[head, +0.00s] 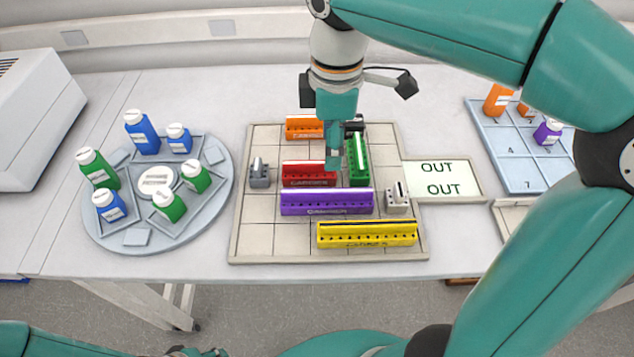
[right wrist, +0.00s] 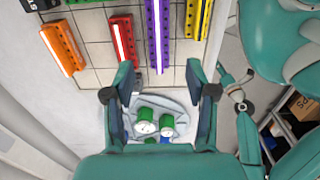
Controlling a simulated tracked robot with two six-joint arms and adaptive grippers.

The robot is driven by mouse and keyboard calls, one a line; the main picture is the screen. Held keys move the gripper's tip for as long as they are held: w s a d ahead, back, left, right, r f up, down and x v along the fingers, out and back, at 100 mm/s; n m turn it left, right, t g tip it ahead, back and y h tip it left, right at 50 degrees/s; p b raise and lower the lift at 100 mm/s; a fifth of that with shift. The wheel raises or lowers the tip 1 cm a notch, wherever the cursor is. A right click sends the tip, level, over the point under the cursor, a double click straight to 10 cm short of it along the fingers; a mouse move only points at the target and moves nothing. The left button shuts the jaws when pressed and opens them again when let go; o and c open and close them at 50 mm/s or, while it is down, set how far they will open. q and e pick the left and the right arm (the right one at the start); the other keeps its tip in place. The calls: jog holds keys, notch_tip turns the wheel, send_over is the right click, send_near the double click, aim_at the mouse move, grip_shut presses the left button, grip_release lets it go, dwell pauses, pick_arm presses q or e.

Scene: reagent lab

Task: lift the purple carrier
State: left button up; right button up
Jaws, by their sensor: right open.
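The purple carrier (head: 327,202) is a long upright block with a pale top strip, lying left to right on the gridded board (head: 270,243). In the right wrist view it (right wrist: 157,35) stands lengthwise at the top, beyond the fingertips. My right gripper (head: 334,163) hangs pointing down behind the purple carrier, by the gap between the red carrier (head: 309,175) and the green carrier (head: 358,165). In the right wrist view its two fingers (right wrist: 162,82) are wide apart with nothing between them. I cannot tell its height above the board. My left gripper is not clearly visible.
A yellow carrier (head: 367,234) sits just in front, and an orange carrier (head: 304,127) behind. A round tray (head: 137,237) with bottles is left; an OUT sign (head: 443,180) and blue bottle tray (head: 514,174) are right.

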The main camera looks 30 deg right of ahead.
aim_at(328, 191)
jog(key=f, duration=1)
jog(key=shift+w+d+f+b, duration=0.1)
jog(key=shift+w+f+b, duration=0.1)
jog(key=shift+f+b, duration=0.2)
jog(key=shift+f, duration=2.9)
jog(key=c, duration=1)
grip_shut()
jog(key=shift+r, duration=0.15)
